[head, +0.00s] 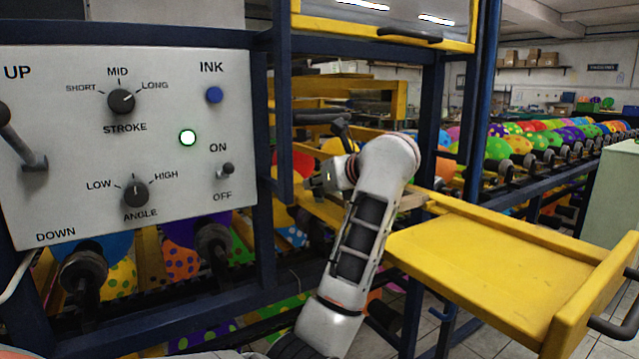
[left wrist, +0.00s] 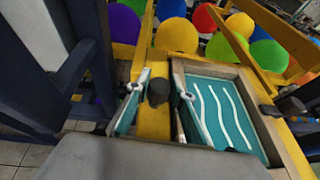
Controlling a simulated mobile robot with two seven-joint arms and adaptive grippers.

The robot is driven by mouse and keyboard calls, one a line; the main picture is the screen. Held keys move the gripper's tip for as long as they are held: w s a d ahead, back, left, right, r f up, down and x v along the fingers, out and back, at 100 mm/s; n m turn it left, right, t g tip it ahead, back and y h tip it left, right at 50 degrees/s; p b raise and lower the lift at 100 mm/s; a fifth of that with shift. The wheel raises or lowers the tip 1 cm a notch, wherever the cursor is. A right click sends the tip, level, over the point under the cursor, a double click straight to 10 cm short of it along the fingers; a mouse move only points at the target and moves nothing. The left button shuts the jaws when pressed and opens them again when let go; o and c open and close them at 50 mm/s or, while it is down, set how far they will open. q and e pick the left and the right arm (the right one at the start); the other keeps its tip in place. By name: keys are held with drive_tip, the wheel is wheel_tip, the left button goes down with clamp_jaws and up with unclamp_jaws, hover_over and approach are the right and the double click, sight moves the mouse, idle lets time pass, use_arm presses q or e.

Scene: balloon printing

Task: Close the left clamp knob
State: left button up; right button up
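In the left wrist view a dark rounded clamp knob (left wrist: 158,92) stands on a yellow beam, left of a wood-framed teal screen (left wrist: 226,112) with white wavy lines. My left gripper (left wrist: 161,84) is open, with one finger on each side of the knob. Gaps show between the fingers and the knob, and I see no clear contact. In the head view the arm reaches into the machine, and its wrist (head: 336,172) is at the yellow frame. Its fingertips and the knob cannot be made out there. My right gripper is not in view.
A control panel (head: 130,140) with dials and a lit green lamp stands at the left. A dark blue post (head: 283,105) rises between it and the arm. A yellow tray (head: 490,265) juts out at the right. Several coloured balloons lie behind the screen.

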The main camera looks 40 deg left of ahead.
use_arm(q)
drive_tip(key=shift+c, duration=1.2)
drive_tip(key=m+t+h, duration=0.2)
drive_tip(key=m, duration=0.1)
drive_tip(key=shift+s+t+p, duration=0.1)
drive_tip(key=shift+t+p, duration=0.3)
drive_tip(key=shift+m+t+h, duration=0.5)
drive_tip(key=shift+h, duration=0.1)
drive_tip(key=shift+f+m, duration=0.1)
drive_tip(key=shift+m, duration=0.2)
drive_tip(key=o, duration=1.1)
drive_tip(key=shift+o, duration=0.2)
